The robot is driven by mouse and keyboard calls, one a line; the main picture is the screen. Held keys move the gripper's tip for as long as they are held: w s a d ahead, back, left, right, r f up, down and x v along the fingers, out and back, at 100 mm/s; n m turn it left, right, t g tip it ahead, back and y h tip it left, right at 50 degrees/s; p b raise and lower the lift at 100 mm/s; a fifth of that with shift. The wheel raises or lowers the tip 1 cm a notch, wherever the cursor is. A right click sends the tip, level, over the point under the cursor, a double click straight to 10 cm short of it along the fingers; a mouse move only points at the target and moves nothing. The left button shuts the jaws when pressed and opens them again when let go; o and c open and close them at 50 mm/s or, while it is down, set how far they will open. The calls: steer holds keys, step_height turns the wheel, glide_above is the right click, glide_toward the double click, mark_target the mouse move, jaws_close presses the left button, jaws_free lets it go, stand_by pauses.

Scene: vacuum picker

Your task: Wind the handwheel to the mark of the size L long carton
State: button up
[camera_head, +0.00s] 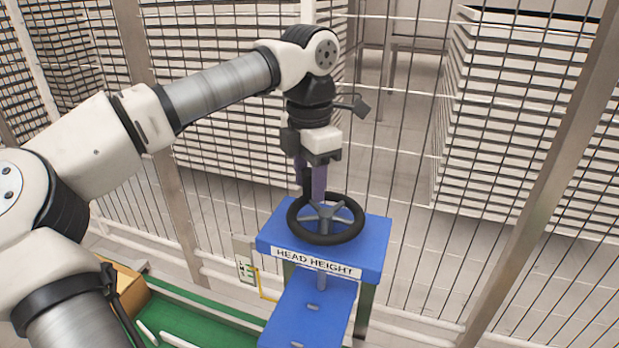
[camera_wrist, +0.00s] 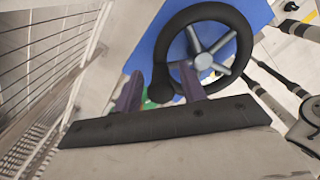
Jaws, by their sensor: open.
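The handwheel (camera_head: 325,238) has a black rim and grey spokes. It lies flat on top of the blue HEAD HEIGHT stand and also shows in the wrist view (camera_wrist: 208,11). Its black crank handle (camera_wrist: 161,88) stands on the rim's far left side in the head view. My gripper (camera_head: 312,192) points down over that side, purple fingers open. In the wrist view the handle is between the two fingers (camera_wrist: 160,78); contact cannot be told. A pale card with dark marks (camera_head: 243,259) and a yellow pointer (camera_head: 266,286) are left of the stand; the marks are too small to read.
The blue stand (camera_head: 372,255) carries a HEAD HEIGHT label (camera_head: 316,263). A green conveyor (camera_head: 190,322) and a brown carton (camera_head: 130,290) are at lower left. Wire fencing (camera_head: 400,180) runs close behind the stand, with a metal post (camera_head: 545,180) to the right.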

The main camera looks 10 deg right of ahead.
step_height(320, 180, up, 14)
steer(key=p, duration=0.1)
steer(key=shift+f, duration=0.15)
stand_by(0.4)
